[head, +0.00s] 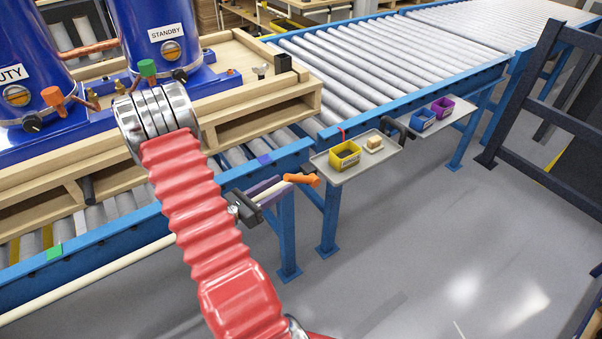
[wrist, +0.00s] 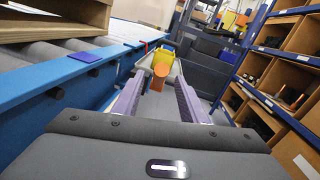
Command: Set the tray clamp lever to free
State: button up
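The tray clamp lever seems to be the short orange handle (head: 302,180), beside the blue conveyor rail and left of the grey tray (head: 358,164). In the wrist view the orange end of the lever (wrist: 160,72) shows ahead, between the fingertips. My gripper (head: 280,188) is at the lever's near side, its purple-padded fingers pointing at it. In the wrist view my gripper (wrist: 160,84) has its fingers apart with a clear gap between them. I see no firm contact with the lever. The clamp's body is mostly hidden.
The tray carries a yellow bin (head: 344,155) and a small tan block (head: 374,142). A second tray beyond holds a blue bin (head: 422,119) and a purple bin (head: 443,106). The blue conveyor rail (wrist: 60,88) runs close on the left. Shelving (wrist: 275,75) stands on the right.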

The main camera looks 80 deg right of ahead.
aim_at(301, 178)
jog(key=shift+x, duration=4.7)
jog(key=shift+c, duration=0.4)
grip_shut()
jog(key=shift+a, duration=0.1)
